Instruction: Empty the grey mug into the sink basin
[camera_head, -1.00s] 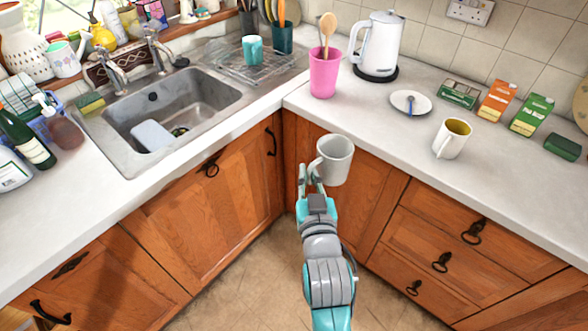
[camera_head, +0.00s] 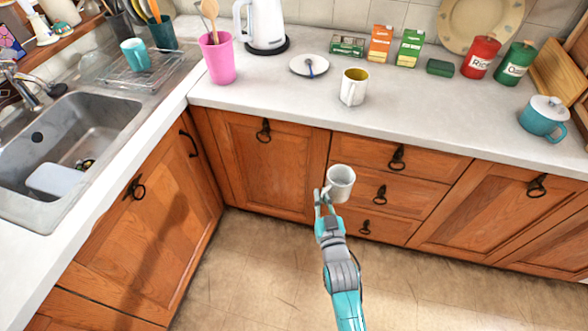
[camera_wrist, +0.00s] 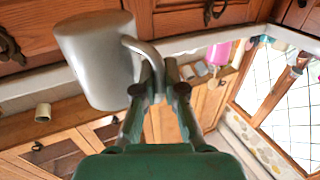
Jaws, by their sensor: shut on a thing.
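The grey mug (camera_head: 341,183) is held upright in front of the drawers, out over the floor and below the countertop level in the head view. My gripper (camera_head: 322,196) is shut on its handle, at the mug's left side. In the wrist view the mug (camera_wrist: 97,60) fills the upper left, with my gripper's fingers (camera_wrist: 160,80) on its handle. The mug's inside looks pale in the head view; I cannot tell what it holds. The sink basin (camera_head: 95,120) is at the left of the head view, with a whitish rectangular thing and the drain in it.
A white mug (camera_head: 353,88) with a yellow-brown inside stands on the counter (camera_head: 290,95). A pink utensil cup (camera_head: 217,60), a kettle (camera_head: 264,22) and a small plate (camera_head: 309,65) stand behind. A teal cup (camera_head: 136,54) is on the drainer. The floor around my arm is clear.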

